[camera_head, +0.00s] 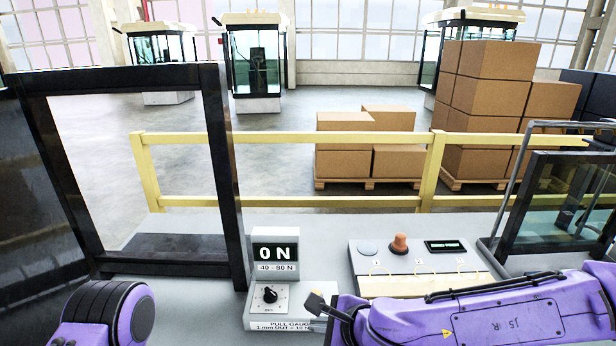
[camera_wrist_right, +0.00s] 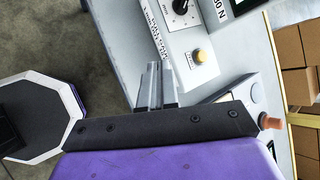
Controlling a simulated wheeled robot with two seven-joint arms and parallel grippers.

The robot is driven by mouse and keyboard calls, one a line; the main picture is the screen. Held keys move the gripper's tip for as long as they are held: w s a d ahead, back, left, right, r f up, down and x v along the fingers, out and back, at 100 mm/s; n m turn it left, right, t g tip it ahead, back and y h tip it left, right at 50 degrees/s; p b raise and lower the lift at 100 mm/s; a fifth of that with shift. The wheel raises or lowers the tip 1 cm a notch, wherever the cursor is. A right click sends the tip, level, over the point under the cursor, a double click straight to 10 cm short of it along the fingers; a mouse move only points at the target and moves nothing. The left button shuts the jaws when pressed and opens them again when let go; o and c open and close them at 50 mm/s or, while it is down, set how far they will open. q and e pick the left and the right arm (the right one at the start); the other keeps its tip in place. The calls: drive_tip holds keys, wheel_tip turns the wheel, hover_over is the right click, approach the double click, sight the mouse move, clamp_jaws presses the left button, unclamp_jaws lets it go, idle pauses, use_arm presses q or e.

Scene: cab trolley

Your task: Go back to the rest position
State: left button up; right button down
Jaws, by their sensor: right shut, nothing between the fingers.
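My right arm comes in from the right in the head view, its purple forearm lying low across the front of the worktop. My right gripper (camera_head: 318,316) is at its left end, in front of the pull gauge (camera_head: 270,312). In the right wrist view, the gripper (camera_wrist_right: 158,70) has its two grey fingers together with nothing between them. The gauge (camera_wrist_right: 178,25) is beyond the fingertips there; I cannot tell whether they touch it. Of my left arm, only a purple link shows at the lower left of the head view; its gripper is out of view.
The gauge's display (camera_head: 275,253) reads 0 N. A control box (camera_head: 412,278) with an orange button (camera_head: 399,243) stands right of it. A black frame (camera_head: 222,180) rises at left, a glass panel (camera_head: 562,205) at right. A yellow railing (camera_head: 300,200) runs behind.

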drive_tip(key=s+d+f+n+g+h, duration=0.15)
drive_tip(key=s+d+f, duration=0.25)
drive_tip(key=f, duration=0.4)
drive_tip(key=s+d+f+n+g+h, duration=0.1)
drive_tip(key=s+d+f+n+h, duration=0.2)
drive_tip(key=f, duration=0.5)
drive_tip(key=s+d+f+n+g+h, duration=0.1)
drive_tip(key=s+d+f+h, duration=0.1)
drive_tip(key=s+d+f, duration=0.5)
drive_tip(key=s+d+f+n+h, duration=0.1)
drive_tip(key=s+d+f+n, duration=0.2)
drive_tip(key=s+d, duration=0.2)
drive_tip(key=s+d+f+n+h, duration=0.2)
drive_tip(key=s+d, duration=0.3)
drive_tip(key=d, duration=0.3)
drive_tip(key=shift+s+d+f+n, duration=0.3)
drive_tip(key=shift+s+f+n, duration=0.05)
drive_tip(key=shift+f+n, duration=0.45)
